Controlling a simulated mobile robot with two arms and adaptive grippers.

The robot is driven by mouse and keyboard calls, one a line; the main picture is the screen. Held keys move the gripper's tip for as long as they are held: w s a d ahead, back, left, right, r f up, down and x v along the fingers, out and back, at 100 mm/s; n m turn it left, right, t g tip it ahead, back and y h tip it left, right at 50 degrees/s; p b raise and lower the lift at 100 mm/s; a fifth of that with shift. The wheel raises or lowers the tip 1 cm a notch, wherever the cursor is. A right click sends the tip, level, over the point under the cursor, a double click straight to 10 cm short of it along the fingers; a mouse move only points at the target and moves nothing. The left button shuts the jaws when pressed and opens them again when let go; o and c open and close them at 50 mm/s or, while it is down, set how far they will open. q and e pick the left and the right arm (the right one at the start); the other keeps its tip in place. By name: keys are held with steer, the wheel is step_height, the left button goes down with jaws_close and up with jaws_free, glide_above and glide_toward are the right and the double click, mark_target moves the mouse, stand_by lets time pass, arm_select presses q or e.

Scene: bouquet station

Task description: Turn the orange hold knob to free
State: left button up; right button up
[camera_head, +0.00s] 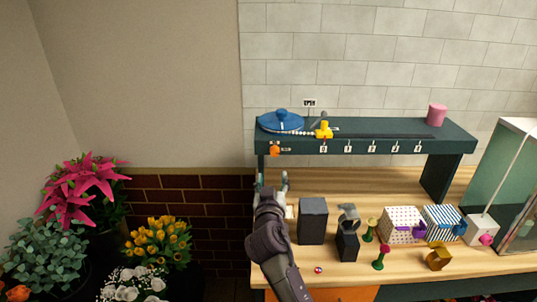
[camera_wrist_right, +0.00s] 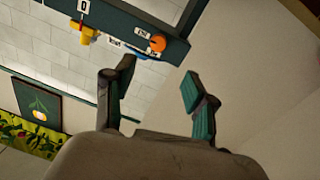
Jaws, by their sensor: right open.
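The orange hold knob (camera_head: 275,150) sits on the front face of the dark green raised shelf (camera_head: 400,130), near its left end. It also shows in the right wrist view (camera_wrist_right: 157,43), above the gap between my fingers, with small white labels beside it. My right gripper (camera_head: 271,180) is open and empty, below the knob and apart from it. Its two fingers also show in the right wrist view (camera_wrist_right: 160,85), spread wide. The knob's pointer direction is too small to tell. My left gripper is not in view.
On the shelf are a blue disc (camera_head: 281,121), a yellow slider (camera_head: 324,130) and a pink cylinder (camera_head: 437,114). Below stand a dark box (camera_head: 312,220), patterned boxes (camera_head: 403,224) and small stands. A glass case (camera_head: 507,185) is at right, flowers (camera_head: 157,242) at left.

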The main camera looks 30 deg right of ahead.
mark_target(275, 154)
steer(key=p+x, duration=0.3)
steer(key=x, duration=0.7)
steer(key=shift+d, duration=0.2)
steer(key=shift+x, duration=0.85)
steer(key=shift+f, duration=0.1)
steer(key=shift+s, duration=0.1)
jaws_close()
